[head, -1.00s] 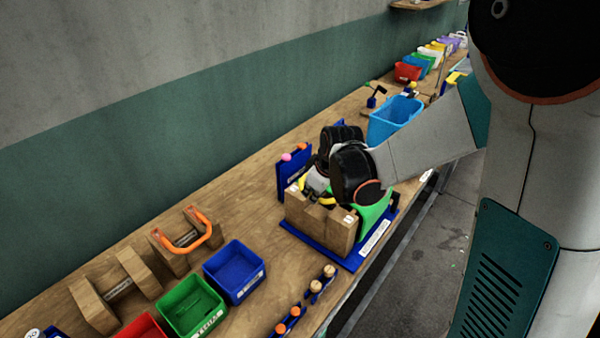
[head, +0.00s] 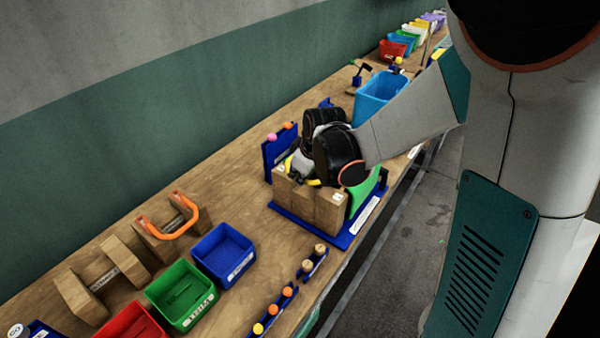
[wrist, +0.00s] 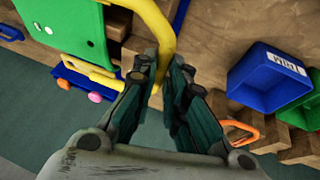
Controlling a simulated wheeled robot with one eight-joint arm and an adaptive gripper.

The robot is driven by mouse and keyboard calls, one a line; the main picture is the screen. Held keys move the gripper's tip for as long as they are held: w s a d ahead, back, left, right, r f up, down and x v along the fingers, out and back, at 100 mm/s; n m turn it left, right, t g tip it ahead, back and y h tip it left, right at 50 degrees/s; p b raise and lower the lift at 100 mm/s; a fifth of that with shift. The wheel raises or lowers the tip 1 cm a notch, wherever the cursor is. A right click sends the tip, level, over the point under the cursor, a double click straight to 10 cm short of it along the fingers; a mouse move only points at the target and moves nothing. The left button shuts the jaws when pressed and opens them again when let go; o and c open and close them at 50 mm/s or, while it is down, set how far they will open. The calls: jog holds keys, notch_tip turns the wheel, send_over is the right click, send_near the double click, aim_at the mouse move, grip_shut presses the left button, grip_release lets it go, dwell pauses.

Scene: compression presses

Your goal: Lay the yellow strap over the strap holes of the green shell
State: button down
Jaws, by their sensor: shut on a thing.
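My gripper (wrist: 160,65) is shut on the yellow strap (wrist: 160,22), a curved band that runs up and to the left between the fingers in the wrist view. The shell (head: 368,188) is mostly hidden behind my gripper and the wood.
The wooden stand (head: 322,208) sits on a blue base (head: 345,240). A blue board with pink and orange knobs (head: 279,148) stands behind. Blue (head: 224,256), green (head: 180,296) and red bins, and wooden stands with an orange handle (head: 172,233), lie to the left.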

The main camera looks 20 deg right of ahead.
jog(key=shift+f+b, duration=1.7)
jog(key=shift+f, duration=0.45)
jog(key=shift+f+b, duration=0.15)
jog(key=shift+b, duration=0.3)
dwell(0.4)
jog(key=c, duration=1.5)
grip_release()
jog(key=shift+c, duration=0.2)
jog(key=a+v, duration=0.1)
jog(key=v, duration=1.1)
jog(key=s+f+m+t+b, duration=0.1)
jog(key=s+m+b, duration=0.2)
jog(key=s, duration=0.6)
jog(key=s+f+m+t+b, duration=0.1)
jog(key=s+f+m+b, duration=0.1)
jog(key=s, duration=0.6)
jog(key=m+b, duration=0.1)
jog(key=m, duration=0.1)
jog(key=shift+s+f+m+h, duration=0.3)
jog(key=shift+s+m+h, duration=0.05)
jog(key=shift+m+h, duration=0.05)
